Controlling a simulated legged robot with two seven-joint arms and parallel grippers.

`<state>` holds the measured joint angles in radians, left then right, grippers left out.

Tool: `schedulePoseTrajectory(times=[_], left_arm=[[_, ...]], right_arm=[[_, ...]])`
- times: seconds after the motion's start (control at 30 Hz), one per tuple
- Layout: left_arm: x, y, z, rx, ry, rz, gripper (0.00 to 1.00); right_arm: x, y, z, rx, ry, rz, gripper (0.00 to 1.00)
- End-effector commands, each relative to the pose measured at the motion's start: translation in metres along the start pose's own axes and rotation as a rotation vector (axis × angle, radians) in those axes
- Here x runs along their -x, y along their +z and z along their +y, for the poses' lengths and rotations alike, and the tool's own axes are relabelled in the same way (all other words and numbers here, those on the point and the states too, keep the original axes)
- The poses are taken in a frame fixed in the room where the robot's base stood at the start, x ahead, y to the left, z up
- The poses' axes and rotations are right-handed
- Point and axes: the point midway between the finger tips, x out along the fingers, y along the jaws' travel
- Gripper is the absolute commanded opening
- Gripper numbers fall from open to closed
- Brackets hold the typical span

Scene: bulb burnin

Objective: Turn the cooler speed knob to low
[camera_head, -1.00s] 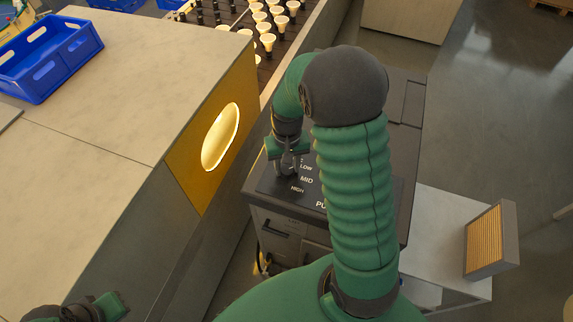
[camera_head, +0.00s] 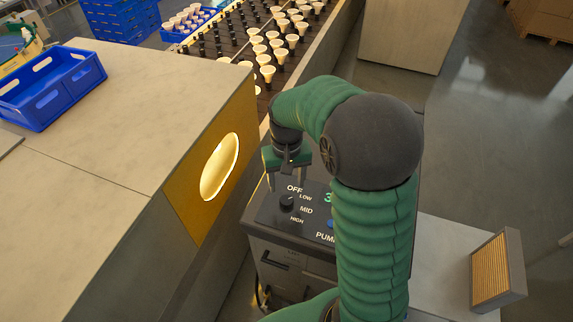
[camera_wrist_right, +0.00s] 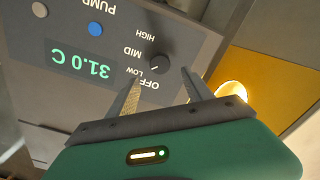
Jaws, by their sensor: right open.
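The cooler speed knob (camera_head: 287,202) is a small dark round knob on the cooler's dark panel (camera_head: 266,214), with OFF, LOW, MID and HIGH printed around it. In the right wrist view the knob (camera_wrist_right: 160,63) shows between and beyond my fingertips, and its small light mark appears to face LOW. My right gripper (camera_wrist_right: 160,75) is open and empty, its two fingers apart and clear of the knob. In the head view the right gripper (camera_head: 286,167) is above the panel, behind the knob. My left gripper is not in view.
The panel also has a green readout (camera_wrist_right: 81,61) of 31.0 C and a blue PUMP button (camera_wrist_right: 95,28). A counter with a yellow end face (camera_head: 180,197) stands left. A blue crate (camera_head: 50,85) and a conveyor of bulbs (camera_head: 262,45) lie beyond.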

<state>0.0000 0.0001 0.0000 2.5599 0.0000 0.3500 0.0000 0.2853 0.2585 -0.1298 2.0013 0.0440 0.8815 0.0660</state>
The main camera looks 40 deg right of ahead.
Motion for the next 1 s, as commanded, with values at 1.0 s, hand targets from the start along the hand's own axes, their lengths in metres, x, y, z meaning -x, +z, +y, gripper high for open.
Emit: schedulePoseTrajectory(times=[1.0], left_arm=[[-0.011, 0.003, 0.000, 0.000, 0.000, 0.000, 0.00]], right_arm=[[0.094, 0.000, 0.000, 0.000, 0.001, -0.002, 0.59]])
